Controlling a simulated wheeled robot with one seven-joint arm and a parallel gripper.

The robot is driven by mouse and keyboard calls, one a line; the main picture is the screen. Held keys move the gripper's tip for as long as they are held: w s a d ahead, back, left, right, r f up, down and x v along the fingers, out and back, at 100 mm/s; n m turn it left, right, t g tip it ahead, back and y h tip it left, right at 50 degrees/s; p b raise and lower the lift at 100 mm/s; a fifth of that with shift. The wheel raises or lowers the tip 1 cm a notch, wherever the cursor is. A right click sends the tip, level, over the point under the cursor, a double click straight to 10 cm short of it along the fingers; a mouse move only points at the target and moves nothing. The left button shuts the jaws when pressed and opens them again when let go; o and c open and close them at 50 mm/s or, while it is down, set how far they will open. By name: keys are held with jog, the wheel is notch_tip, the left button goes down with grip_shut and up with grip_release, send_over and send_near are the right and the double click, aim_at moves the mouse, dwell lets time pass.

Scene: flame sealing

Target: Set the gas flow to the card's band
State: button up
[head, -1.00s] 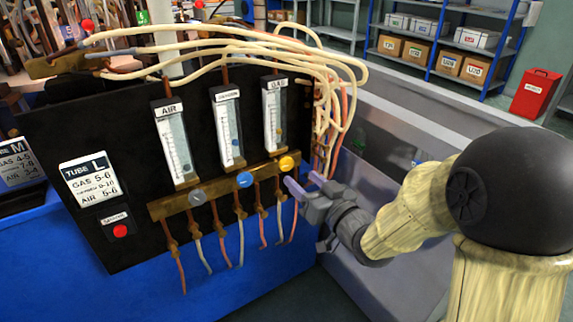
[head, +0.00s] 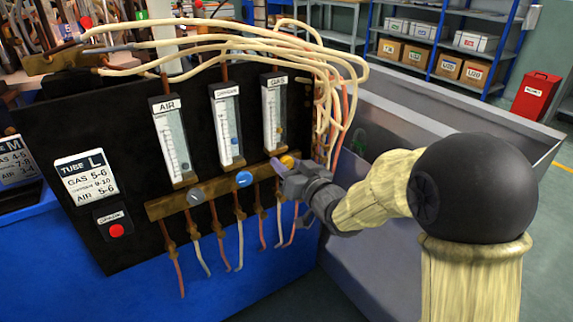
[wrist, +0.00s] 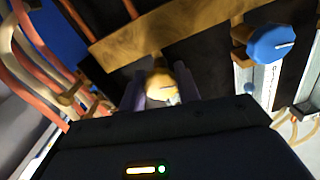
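The yellow gas knob (head: 288,161) sits at the right end of the brass manifold, below the GAS flow tube (head: 274,112). A small yellow float shows low in that tube; I cannot read its value. My gripper (head: 279,168) is at this knob. In the wrist view the knob (wrist: 161,86) lies between my two fingers (wrist: 162,88), with no clear gap on either side; I cannot tell whether they press on it. The TUBE L card (head: 86,179) on the black panel reads GAS 5-6 and AIR 5-6, with a smaller middle line.
The blue knob (head: 244,179) is close left of my gripper, and the grey knob (head: 195,197) is further left. Hoses hang below the manifold, and pale and orange hoses (head: 330,100) bunch at the panel's right edge. A red button (head: 116,230) is below the card.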

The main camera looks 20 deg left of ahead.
jog(key=shift+c, duration=1.1)
jog(key=shift+n+b, duration=0.3)
jog(key=shift+n, duration=0.1)
jog(key=shift+f+n+b, duration=0.1)
jog(key=shift+n+b, duration=0.6)
jog(key=shift+n, duration=0.5)
jog(key=shift+n+b, duration=0.75)
jog(key=shift+n, duration=0.65)
jog(key=o, duration=1)
jog(key=shift+c, duration=0.2)
